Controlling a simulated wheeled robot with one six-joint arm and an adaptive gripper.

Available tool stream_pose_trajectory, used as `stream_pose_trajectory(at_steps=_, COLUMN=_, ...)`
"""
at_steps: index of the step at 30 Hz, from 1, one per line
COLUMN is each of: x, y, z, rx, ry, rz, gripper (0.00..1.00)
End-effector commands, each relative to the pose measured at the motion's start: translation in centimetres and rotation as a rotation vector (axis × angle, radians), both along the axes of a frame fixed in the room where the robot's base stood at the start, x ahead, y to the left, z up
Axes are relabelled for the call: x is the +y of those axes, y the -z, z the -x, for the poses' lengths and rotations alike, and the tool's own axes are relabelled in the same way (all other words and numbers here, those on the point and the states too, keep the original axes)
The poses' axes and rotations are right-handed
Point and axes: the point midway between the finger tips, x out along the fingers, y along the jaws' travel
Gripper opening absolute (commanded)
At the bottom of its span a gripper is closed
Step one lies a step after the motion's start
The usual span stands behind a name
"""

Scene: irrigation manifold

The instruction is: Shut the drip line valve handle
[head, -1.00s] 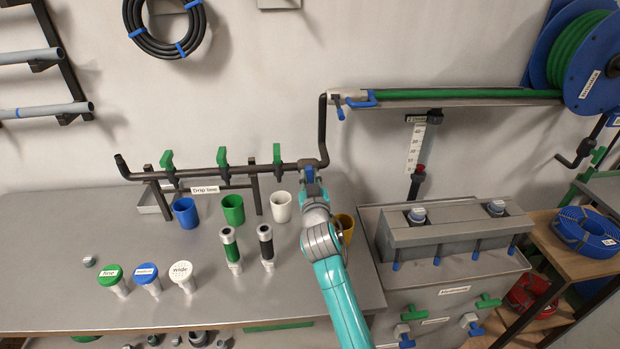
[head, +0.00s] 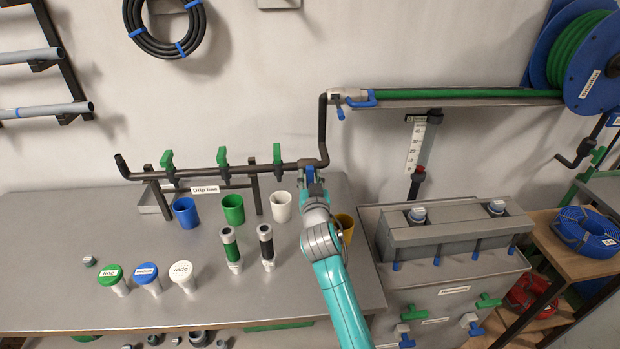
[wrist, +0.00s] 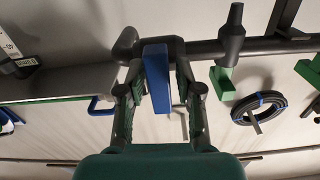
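A dark drip line pipe (head: 235,170) with a "Drip line" label (head: 205,190) runs along the wall above the bench. It carries several valves; three have upright green handles, one of them near the middle (head: 222,156). A blue valve handle (wrist: 157,78) sits on the pipe at its right end, beside the bend. My gripper (head: 311,172) is at this handle and mostly covers it in the head view. In the wrist view the fingers of my gripper (wrist: 160,85) stand on either side of the blue handle, with a narrow gap showing at the right finger.
Blue (head: 185,212), green (head: 232,209) and white (head: 281,206) cups stand under the pipe; a yellow cup (head: 346,226) is partly behind my arm. Filters and labelled caps stand nearer on the bench (head: 60,250). A grey manifold box (head: 455,235) is at right.

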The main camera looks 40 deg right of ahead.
Motion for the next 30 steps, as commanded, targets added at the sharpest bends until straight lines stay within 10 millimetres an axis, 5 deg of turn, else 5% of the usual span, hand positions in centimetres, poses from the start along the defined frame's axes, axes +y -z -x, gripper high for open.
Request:
stream_pose_trajectory(at_steps=14, x=0.7, y=0.0, z=0.9, rx=0.000, ry=-0.001, rz=0.001, gripper=0.47)
stream_pose_trajectory(at_steps=30, x=6.0, y=0.1, z=8.7, rx=0.002, ry=-0.001, rz=0.001, gripper=0.47)
